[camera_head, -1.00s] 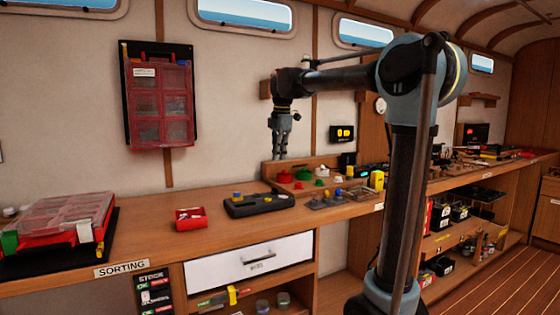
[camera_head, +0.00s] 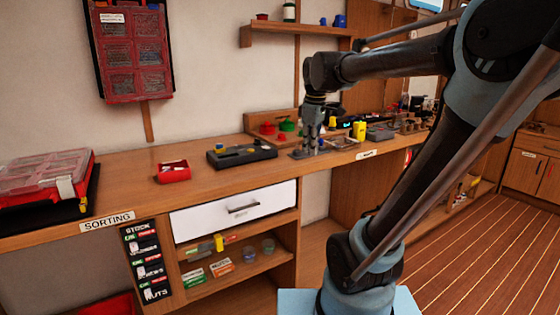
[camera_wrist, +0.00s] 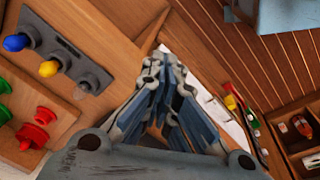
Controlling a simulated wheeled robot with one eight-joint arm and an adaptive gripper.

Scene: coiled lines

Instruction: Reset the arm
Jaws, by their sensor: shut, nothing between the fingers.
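My gripper (camera_head: 306,151) hangs from my arm over the back part of the wooden bench, pointing down, right of the dark grey case (camera_head: 241,155). In the wrist view my gripper (camera_wrist: 163,68) has its grey and blue fingers together, with nothing held between them. My arm reaches from the right side of the head view with its elbow high. Beside the fingers in the wrist view is a grey block (camera_wrist: 62,52) with a blue knob and a yellow knob. I cannot tell how far the fingertips are above the bench.
A red tray (camera_head: 173,172) and a red clear-lidded organizer (camera_head: 45,178) stand on the bench. A white drawer (camera_head: 240,211) sits below. A wall shelf (camera_head: 290,31) is above.

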